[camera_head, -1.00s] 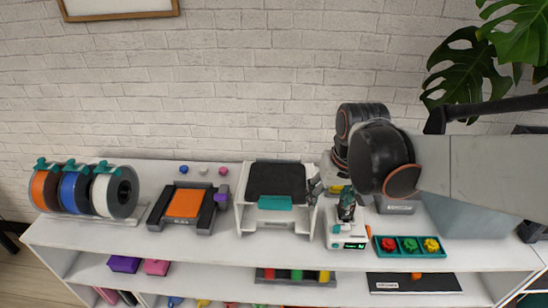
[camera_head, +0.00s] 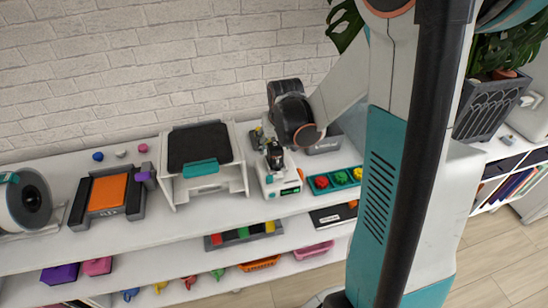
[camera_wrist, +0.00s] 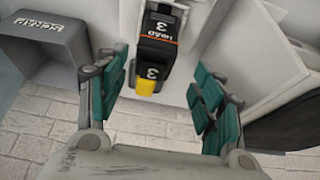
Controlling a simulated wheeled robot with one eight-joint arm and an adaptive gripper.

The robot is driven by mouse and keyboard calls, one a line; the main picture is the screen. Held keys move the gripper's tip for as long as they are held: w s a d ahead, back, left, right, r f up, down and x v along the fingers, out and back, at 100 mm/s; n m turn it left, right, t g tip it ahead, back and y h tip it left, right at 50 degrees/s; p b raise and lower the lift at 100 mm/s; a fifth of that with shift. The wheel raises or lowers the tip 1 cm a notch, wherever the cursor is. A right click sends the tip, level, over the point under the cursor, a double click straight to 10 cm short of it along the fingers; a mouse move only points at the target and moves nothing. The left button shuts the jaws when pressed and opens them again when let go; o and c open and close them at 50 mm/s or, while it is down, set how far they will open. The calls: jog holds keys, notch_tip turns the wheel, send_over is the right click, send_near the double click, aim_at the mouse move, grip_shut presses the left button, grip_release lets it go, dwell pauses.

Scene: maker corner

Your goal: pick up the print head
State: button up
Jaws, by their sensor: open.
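The print head is a black block (camera_wrist: 158,38) marked HEAD and 3, with a yellow tip. In the wrist view it sits at the top middle, against a white body. My gripper (camera_wrist: 160,70) is open, with teal finger pads on either side of the print head and a visible gap on each side. In the head view my dark wrist is over a small white device (camera_head: 284,190) with a green display. The print head is hard to make out there among dark parts.
A grey SCRAP bin (camera_wrist: 48,42) stands close by at the left of the wrist view. In the head view a white printer-like frame (camera_head: 238,178) stands left of the device. A teal tray (camera_head: 334,187) with coloured pieces is at its right. A brick wall (camera_head: 150,70) is behind.

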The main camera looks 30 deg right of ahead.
aim_at(276, 148)
jog(key=shift+s+d+b+x, duration=0.1)
jog(key=shift+b+x, duration=0.35)
jog(key=shift+x, duration=0.55)
jog(key=shift+s+d+b+x, duration=0.15)
jog(key=shift+b+x, duration=0.3)
jog(key=shift+x, duration=0.6)
jog(key=shift+s+d+b+x, duration=0.1)
jog(key=shift+b+x, duration=0.35)
jog(key=shift+x, duration=0.55)
jog(key=shift+a, duration=0.1)
jog(key=c, duration=1.3)
